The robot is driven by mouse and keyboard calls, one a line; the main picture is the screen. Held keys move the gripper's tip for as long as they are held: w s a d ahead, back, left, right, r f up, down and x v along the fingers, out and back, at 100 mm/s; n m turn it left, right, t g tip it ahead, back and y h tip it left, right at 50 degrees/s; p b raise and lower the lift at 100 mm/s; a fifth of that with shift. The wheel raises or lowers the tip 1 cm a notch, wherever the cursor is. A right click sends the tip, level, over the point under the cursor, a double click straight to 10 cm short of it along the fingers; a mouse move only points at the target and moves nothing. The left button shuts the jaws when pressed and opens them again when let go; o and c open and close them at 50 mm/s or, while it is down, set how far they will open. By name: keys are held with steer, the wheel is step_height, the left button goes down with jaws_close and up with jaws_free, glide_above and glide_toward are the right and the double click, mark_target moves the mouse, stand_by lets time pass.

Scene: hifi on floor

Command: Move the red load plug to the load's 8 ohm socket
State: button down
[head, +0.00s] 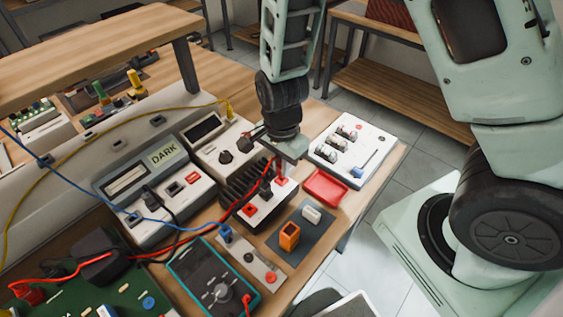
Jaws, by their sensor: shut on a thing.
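The load is a black finned box (243,186) with a pale front panel, standing mid-bench. A red socket (250,209) shows at the left of its panel, and a black plug (266,188) stands near the middle. My gripper (282,164) points down over the right end of the panel. It is shut on the red load plug (281,178), which is upright at or just above the panel's right end. I cannot tell whether the plug is seated. A red lead runs from there down to the left. The socket labels are too small to read.
A red tray (325,187) and a white switch box (352,146) are close to the right. An orange part (289,236) sits on a dark mat in front. A teal multimeter (214,284), a meter reading DARK (155,187), and loose leads crowd the left.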

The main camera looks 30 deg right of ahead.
steer(key=shift+f+b, duration=0.5)
steer(key=shift+f, duration=0.3)
stand_by(0.9)
steer(key=shift+f+p, duration=0.2)
steer(key=shift+p, duration=0.1)
stand_by(2.1)
steer(key=c, duration=1.3)
jaws_free()
step_height(320, 180, up, 22)
steer(key=p, duration=0.8)
steer(key=shift+r, duration=0.2)
